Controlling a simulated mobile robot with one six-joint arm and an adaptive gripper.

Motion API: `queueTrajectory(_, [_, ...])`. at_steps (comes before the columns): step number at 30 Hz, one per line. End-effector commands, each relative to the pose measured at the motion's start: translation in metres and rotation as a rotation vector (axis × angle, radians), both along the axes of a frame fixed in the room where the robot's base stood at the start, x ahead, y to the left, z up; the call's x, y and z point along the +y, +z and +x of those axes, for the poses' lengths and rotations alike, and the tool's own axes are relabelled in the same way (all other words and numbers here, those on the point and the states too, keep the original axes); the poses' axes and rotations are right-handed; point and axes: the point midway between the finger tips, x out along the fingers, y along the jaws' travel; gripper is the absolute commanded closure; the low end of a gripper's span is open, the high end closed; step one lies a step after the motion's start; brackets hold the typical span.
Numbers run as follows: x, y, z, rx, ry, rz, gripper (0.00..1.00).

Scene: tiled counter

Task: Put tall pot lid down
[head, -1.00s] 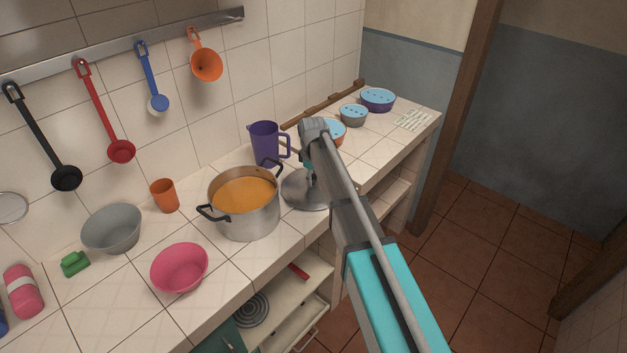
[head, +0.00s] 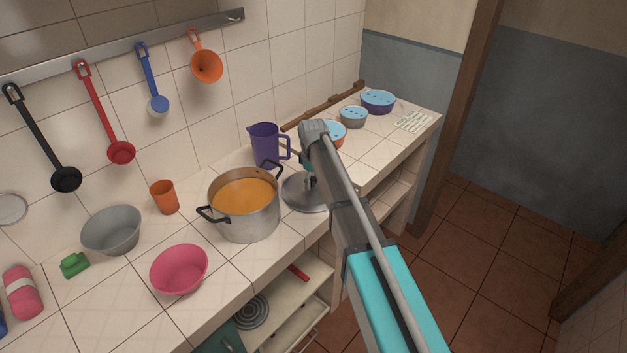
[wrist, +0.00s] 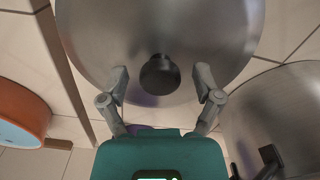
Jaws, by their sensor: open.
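The tall pot lid (head: 297,193) is a round grey metal lid on the tiled counter, just right of the pot. In the wrist view the lid (wrist: 200,35) fills the upper middle, with its dark knob (wrist: 160,75) facing the camera. My gripper (wrist: 162,88) is open, its two fingers apart on either side of the knob with visible gaps. In the head view my arm hides part of the lid and most of the gripper. The tall pot (head: 247,222), steel with dark handles and orange contents, stands uncovered; its side (wrist: 270,110) shows at right in the wrist view.
A purple jug (head: 264,146) stands behind the lid. An orange bowl with a blue top (head: 338,130) is beyond my arm, with further lidded bowls (head: 353,116) behind. A pink bowl (head: 180,268) stands left of the pot. The counter's front edge is close to the lid.

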Motion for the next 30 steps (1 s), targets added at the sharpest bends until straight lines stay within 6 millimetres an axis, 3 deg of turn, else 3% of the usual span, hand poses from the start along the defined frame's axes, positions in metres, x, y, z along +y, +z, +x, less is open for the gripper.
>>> queueTrajectory(11, [0.0, 0.017, 0.0, 0.0, 0.0, 0.0, 0.18])
queueTrajectory(30, [-0.001, 0.069, 0.0, 0.0, -0.001, 0.0, 0.18])
